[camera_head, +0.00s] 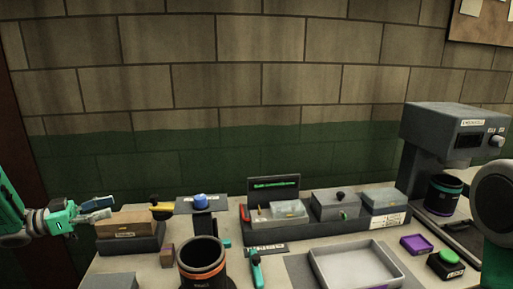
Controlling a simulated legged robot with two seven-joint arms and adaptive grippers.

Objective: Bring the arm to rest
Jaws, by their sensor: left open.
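My left arm comes in from the left edge. My left gripper (106,209) is open and empty at the left end of the table. Its fingertips point right, close to the wooden block (125,226) on the dark stand (130,243). I cannot tell whether they touch it. A green and dark part of my right arm shows at the right edge. My right gripper is not in view.
A black cup with an orange band (202,259) stands at the front. A machine (455,125) holds another cup (441,195). Bins (336,205) line the back.

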